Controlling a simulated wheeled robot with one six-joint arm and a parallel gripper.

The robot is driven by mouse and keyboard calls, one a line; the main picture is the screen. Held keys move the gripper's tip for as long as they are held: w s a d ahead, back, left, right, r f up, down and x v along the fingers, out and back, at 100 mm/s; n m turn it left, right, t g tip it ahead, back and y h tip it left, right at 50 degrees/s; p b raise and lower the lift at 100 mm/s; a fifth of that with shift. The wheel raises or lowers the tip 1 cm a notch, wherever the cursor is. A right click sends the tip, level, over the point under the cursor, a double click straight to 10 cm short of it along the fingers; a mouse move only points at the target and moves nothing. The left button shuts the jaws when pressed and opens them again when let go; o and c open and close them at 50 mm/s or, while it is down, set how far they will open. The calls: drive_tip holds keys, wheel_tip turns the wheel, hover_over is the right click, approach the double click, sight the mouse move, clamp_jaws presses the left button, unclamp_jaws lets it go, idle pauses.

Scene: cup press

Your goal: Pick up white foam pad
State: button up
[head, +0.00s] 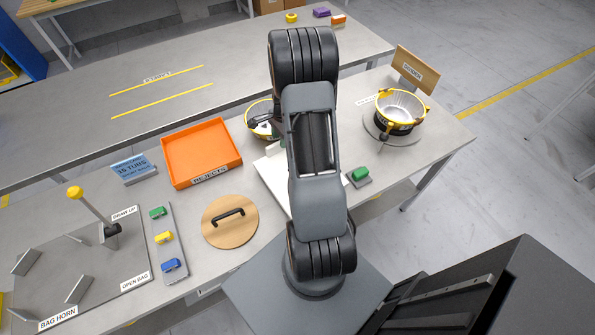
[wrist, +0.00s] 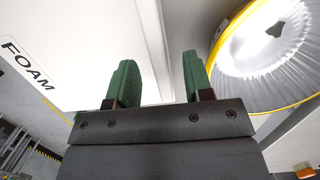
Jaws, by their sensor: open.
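A white slab marked FOAM (wrist: 80,40) fills the upper left of the wrist view. Its right edge runs down behind the gap between my fingers. In the head view, a white flat piece (head: 268,176) shows beside my arm, which covers much of it. I cannot tell whether the slab is the pad itself or its holder. My gripper (wrist: 159,82) is open, with two green fingers apart and nothing clearly held between them. The left finger overlaps the white slab in the picture; contact cannot be told. In the head view my arm mostly hides the gripper.
A yellow-rimmed bowl with a clear liner (wrist: 268,55) is close right of my fingers. Another yellow-rimmed pot (head: 398,110) stands on a round plate at right. An orange tray (head: 202,152), a wooden lid (head: 230,221) and a green button (head: 360,174) are on the table.

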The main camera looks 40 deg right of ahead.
drive_tip(key=shift+a+f, duration=0.15)
drive_tip(key=shift+f, duration=1.65)
clamp_jaws()
